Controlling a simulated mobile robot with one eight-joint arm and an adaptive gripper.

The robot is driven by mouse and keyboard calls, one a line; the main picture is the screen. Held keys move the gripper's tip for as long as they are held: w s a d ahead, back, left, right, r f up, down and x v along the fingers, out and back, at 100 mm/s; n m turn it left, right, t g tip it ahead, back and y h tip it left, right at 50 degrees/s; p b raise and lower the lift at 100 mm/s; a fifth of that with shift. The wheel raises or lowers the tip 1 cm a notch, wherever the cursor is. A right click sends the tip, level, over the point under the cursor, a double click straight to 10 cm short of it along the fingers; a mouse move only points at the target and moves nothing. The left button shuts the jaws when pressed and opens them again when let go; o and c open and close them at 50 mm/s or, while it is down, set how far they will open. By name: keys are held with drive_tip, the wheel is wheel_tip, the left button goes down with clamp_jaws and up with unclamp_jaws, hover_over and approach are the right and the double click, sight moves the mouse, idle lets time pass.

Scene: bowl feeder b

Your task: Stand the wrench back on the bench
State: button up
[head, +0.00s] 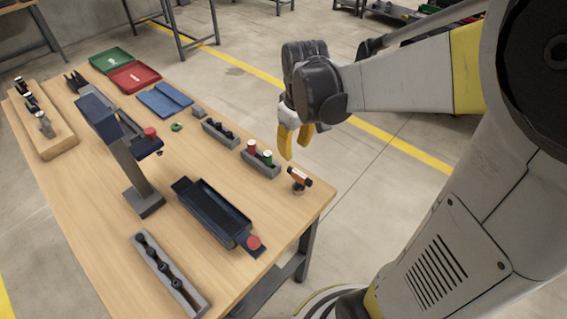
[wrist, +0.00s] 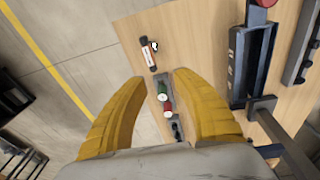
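A short black and orange tool (head: 299,179), the likeliest wrench, is on the wooden bench (head: 312,205) near its right corner. It looks lying or tilted in the head view. No other thing looks clearly like a wrench. My gripper (head: 295,151) has yellow fingers and hangs above the bench edge, behind the tool in the head view. In the wrist view the fingers (wrist: 158,79) are spread, with nothing held between them.
A grey holder (head: 257,169) with red and green capped pieces stands beside the tool, and a second holder (head: 219,138) is behind it. A dark tray (head: 212,216) with a red knob lies left of it. A tall dark stand (head: 130,160) rises mid-bench.

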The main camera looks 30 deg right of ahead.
drive_tip(key=s+a+r+m+t, duration=0.3)
drive_tip(key=s+a+r+t, duration=0.2)
drive_tip(key=s+a, duration=0.4)
drive_tip(key=shift+s+a+r+t, duration=0.25)
drive_tip(key=shift+a+r, duration=0.25)
drive_tip(key=shift+r, duration=0.3)
